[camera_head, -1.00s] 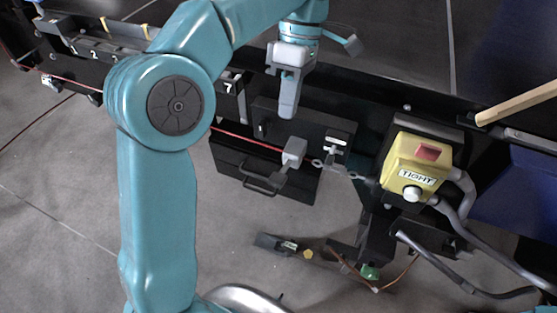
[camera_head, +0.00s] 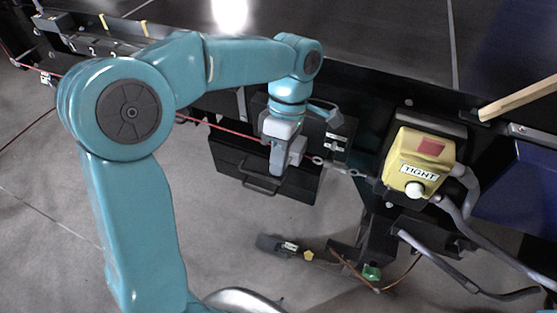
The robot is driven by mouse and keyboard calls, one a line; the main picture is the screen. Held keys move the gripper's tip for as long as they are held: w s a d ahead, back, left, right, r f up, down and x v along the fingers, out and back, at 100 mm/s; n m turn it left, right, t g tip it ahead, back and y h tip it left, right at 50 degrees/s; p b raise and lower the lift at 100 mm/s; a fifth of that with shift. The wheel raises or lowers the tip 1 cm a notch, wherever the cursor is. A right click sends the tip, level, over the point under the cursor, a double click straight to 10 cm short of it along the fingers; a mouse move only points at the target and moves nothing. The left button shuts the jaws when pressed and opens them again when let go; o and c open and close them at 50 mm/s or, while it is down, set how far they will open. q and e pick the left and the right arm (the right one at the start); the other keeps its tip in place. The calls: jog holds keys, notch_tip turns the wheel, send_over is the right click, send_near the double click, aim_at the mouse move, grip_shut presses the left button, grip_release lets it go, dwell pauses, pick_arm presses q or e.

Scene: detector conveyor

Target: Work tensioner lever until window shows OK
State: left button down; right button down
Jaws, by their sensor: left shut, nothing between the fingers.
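The tensioner (camera_head: 333,143) is a dark plate with small white markings, on the front of the conveyor beam. Its grey block-shaped lever handle (camera_head: 298,150) stands beside my left gripper (camera_head: 277,172) and is partly hidden by it. The gripper is shut and empty, pointing down at the handle's left side; I cannot tell whether they touch. A yellow box (camera_head: 402,160) carries a red window (camera_head: 431,148), a TIGHT label and a white knob; no OK is readable. My right gripper is not in view.
A black drawer-like box (camera_head: 235,170) with a handle hangs below the tensioner. Grey hoses (camera_head: 465,215) leave the yellow box at right. A wooden bar (camera_head: 520,97) lies at the upper right. Bare floor is open at lower left.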

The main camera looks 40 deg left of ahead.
pick_arm(q)
jog(key=shift+a+f, duration=0.1)
jog(key=shift+f, duration=0.1)
jog(key=shift+s+f+t+b, duration=0.15)
jog(key=shift+f+t+b, duration=0.2)
jog(key=shift+b, duration=0.5)
notch_tip(320, 180, down, 8)
jog(key=s+t+y+b, duration=0.2)
jog(key=t+b, duration=0.6)
jog(key=b, duration=1.2)
jog(key=shift+s+d+f, duration=0.15)
jog(key=shift+d+f, duration=0.1)
jog(key=shift+d, duration=0.15)
jog(key=shift+f, duration=0.1)
